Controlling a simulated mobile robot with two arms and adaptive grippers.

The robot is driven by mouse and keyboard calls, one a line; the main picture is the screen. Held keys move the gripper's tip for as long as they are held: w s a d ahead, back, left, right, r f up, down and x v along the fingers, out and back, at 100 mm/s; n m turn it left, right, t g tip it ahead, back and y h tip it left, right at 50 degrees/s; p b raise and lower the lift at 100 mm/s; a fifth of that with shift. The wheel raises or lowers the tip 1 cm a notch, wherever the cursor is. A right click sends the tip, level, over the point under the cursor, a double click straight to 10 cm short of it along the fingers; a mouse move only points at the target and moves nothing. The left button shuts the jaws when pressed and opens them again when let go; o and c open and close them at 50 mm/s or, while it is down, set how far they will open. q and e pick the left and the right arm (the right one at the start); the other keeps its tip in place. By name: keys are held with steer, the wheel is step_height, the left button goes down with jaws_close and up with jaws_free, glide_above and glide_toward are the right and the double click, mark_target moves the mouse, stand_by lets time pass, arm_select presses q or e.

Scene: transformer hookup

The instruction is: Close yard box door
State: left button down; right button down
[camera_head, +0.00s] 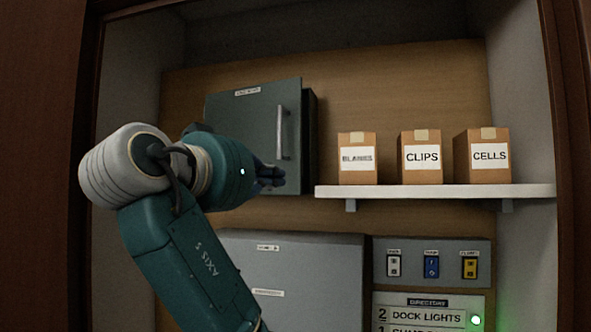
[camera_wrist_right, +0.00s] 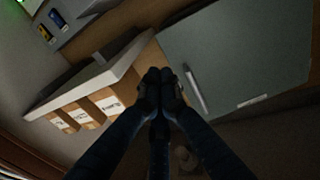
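A grey box door (camera_head: 240,118) with a vertical bar handle (camera_head: 282,132) hangs on the upper left of the wooden back panel. Its handle side stands out from the dark box body (camera_head: 311,140), so it looks partly open. Its small label is too blurred to read. My right gripper (camera_head: 272,178) is in front of the door's lower part, below the handle. In the right wrist view its fingers (camera_wrist_right: 160,78) are together, with nothing clearly held, beside the door (camera_wrist_right: 240,55) and near the handle (camera_wrist_right: 194,90); contact cannot be told. My left gripper is out of view.
A white shelf (camera_head: 435,191) right of the door holds cartons marked CLIPS (camera_head: 420,138) and CELLS (camera_head: 482,138), and a third carton (camera_head: 357,140). Below are a wide grey box (camera_head: 330,290), a switch panel (camera_head: 450,250) and a directory sign (camera_head: 425,318). Side walls bound the niche.

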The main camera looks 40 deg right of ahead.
mark_target(298, 179)
steer(key=p+x, duration=0.1)
steer(key=x, duration=0.1)
steer(key=p+x, duration=0.2)
steer(key=x, duration=0.1)
steer(key=p+x, duration=0.1)
steer(key=x, duration=0.2)
steer(key=shift+s+d+r, duration=0.1)
steer(key=shift+s+r, duration=0.1)
steer(key=shift+r, duration=0.1)
steer(key=shift+w+d+f+p, duration=0.2)
steer(key=shift+w+d+p, duration=0.2)
steer(key=shift+d+p, duration=0.1)
steer(key=shift+s, duration=0.1)
